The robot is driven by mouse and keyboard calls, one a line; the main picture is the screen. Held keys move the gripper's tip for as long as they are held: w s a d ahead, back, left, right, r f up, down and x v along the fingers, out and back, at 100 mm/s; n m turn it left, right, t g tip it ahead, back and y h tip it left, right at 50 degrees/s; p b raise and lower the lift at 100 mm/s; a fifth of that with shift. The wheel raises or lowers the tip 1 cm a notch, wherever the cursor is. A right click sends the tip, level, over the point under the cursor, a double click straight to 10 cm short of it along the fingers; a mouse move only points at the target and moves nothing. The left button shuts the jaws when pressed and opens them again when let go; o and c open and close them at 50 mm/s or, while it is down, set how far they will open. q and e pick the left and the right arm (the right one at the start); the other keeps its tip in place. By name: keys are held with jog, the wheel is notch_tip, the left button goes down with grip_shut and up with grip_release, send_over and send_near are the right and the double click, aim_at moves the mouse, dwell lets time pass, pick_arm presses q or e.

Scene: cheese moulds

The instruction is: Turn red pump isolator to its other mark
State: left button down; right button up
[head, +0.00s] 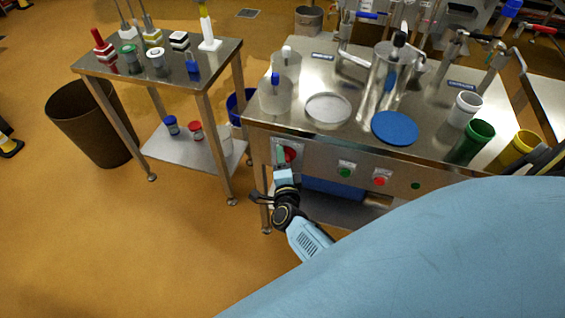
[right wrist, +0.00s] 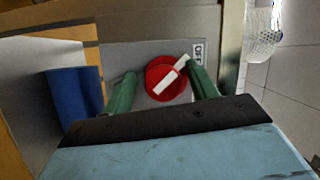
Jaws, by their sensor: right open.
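The red pump isolator (head: 290,154) is a round red knob on a grey plate at the left end of the steel table's front. In the right wrist view the knob (right wrist: 155,76) carries a white bar handle (right wrist: 172,76), tilted with its upper right end towards a label reading OFF (right wrist: 198,52). My right gripper (right wrist: 163,84) is open, with one green finger left of the knob and the other at its right edge by the bar's upper end. Whether the fingers touch it I cannot tell. In the head view my right gripper (head: 284,158) partly hides the knob. My left gripper is not in view.
A green button (head: 345,172) and a red button (head: 379,180) sit right of the isolator on the same front. The steel table (head: 345,143) carries moulds, a blue disc (head: 395,128) and cups. A trolley (head: 95,65) stands left, with open floor in front.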

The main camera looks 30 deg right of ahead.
jog(key=shift+w+r, duration=0.15)
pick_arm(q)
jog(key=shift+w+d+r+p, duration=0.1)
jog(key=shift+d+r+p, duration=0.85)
pick_arm(e)
jog(key=v, duration=1.3)
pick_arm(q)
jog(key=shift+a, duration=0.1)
